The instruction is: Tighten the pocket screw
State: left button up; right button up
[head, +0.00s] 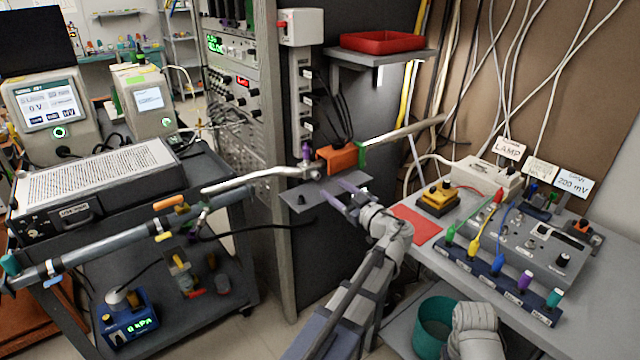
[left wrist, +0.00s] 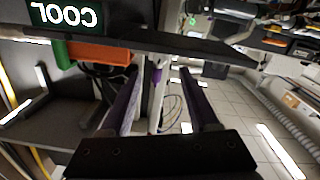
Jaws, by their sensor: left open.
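A small purple screw (head: 305,151) stands at the metal tube fitting beside an orange block (head: 341,157); I take it to be the pocket screw. In the left wrist view a small purple piece (left wrist: 157,75) shows between my fingers, apparently the same screw. My left gripper (head: 333,190) has purple fingers, which are apart with nothing between them. It is in front of the grey plate (head: 298,197) that lies under the fitting, to the lower right of the screw. In the left wrist view my gripper (left wrist: 160,72) is open. My right gripper is not visible.
A metal tube (head: 238,184) runs left from the fitting, and another runs right. A bench at right holds a grey instrument (head: 540,245) with coloured plugs and a red mat (head: 416,224). A teal bin (head: 432,325) stands below. A cart with instruments stands at left.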

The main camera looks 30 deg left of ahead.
aim_at(318, 177)
pick_arm(q)
jog(key=shift+x, duration=3.85)
jog(key=shift+c, duration=0.3)
grip_shut()
